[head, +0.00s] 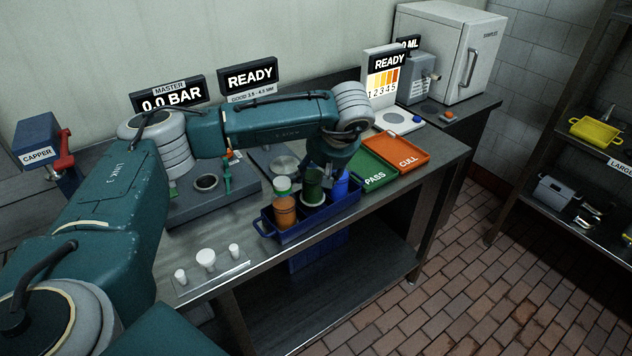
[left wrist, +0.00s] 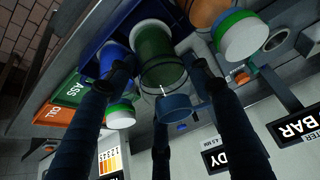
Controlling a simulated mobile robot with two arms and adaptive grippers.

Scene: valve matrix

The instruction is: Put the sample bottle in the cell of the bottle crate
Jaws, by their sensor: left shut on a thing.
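The sample bottle appears to be the green bottle (head: 313,188), in my left gripper (head: 325,172) over the blue bottle crate (head: 322,218). The bottle looks roughly upright. The cell below it is hidden, so I cannot tell how deep it sits. My right gripper is out of view.
An orange bottle (head: 285,212) with a white and green cap stands in the crate, left of the green one; a blue bottle (head: 341,184) is on the right. The green PASS tray (head: 374,172) and orange CULL tray (head: 405,148) lie right of the crate. Small white pieces (head: 206,259) stand front left.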

